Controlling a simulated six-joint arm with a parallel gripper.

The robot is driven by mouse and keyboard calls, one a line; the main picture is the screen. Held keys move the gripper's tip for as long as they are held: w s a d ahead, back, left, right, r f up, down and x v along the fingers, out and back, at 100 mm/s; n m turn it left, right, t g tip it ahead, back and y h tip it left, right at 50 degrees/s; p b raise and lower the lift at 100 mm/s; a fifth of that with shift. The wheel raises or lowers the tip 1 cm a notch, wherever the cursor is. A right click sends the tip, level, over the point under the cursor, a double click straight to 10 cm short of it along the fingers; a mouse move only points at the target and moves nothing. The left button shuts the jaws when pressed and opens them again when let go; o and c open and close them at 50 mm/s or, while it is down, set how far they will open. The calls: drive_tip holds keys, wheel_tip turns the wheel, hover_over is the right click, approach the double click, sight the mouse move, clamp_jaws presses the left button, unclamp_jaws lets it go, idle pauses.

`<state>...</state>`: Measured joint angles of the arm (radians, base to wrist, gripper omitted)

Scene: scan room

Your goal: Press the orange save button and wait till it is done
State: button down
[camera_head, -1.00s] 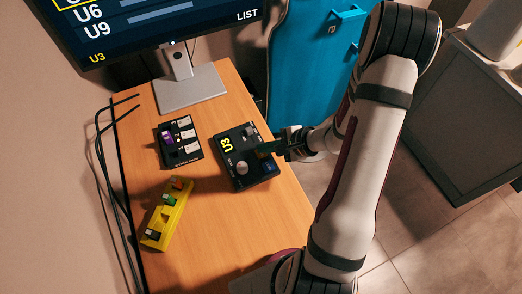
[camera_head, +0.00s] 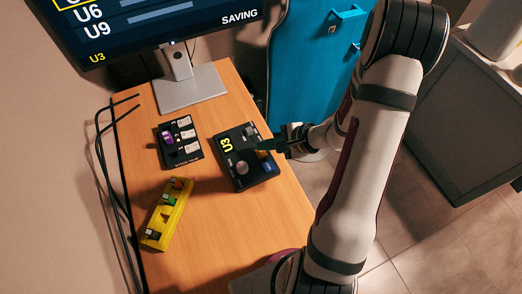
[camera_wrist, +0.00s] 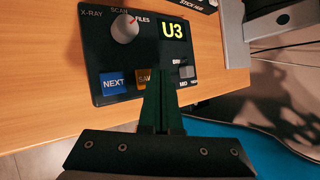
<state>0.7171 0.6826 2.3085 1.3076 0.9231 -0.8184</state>
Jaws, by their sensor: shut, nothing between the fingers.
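The dark control box (camera_head: 243,170) lies on the wooden desk, with a yellow U3 display (camera_wrist: 172,30). Its orange save button (camera_wrist: 142,76) shows in the wrist view beside the blue NEXT button (camera_wrist: 113,82); my fingers cover its right part. The orange button also shows in the head view (camera_head: 263,153). My gripper (camera_wrist: 163,70) is shut and empty, its tips over the box at the orange button's right side. I cannot tell whether they touch it. The monitor (camera_head: 150,28) reads SAVING at its lower right and U3 at its lower left.
A grey knob (camera_wrist: 125,28) on the box has its red mark toward FILES. A black holder (camera_head: 180,150) with small sticks and a yellow rack (camera_head: 166,215) lie to the left. The monitor stand (camera_head: 190,92) is behind. The desk's front part is clear.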

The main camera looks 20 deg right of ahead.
sight(265, 153)
drive_tip(key=shift+r, duration=2.5)
drive_tip(key=s+a+r+n+g+y, duration=0.1)
drive_tip(key=s+a+r+n+g, duration=0.1)
drive_tip(key=s+a+r+n, duration=0.3)
drive_tip(key=s+a+r+n+g, duration=0.1)
drive_tip(key=a+r+n+g, duration=0.15)
drive_tip(key=a, duration=0.35)
drive_tip(key=s+r+n+g+h, duration=0.1)
drive_tip(key=s+r+n+h, duration=0.1)
drive_tip(key=s, duration=0.5)
drive_tip(key=s+r+n+g+h, duration=0.1)
drive_tip(key=s+r+n+h, duration=0.1)
drive_tip(key=s, duration=0.5)
drive_tip(key=shift+s+a+r+n+h, duration=0.2)
drive_tip(key=shift+s+r+n+h, duration=0.2)
drive_tip(key=shift+n+h, duration=0.35)
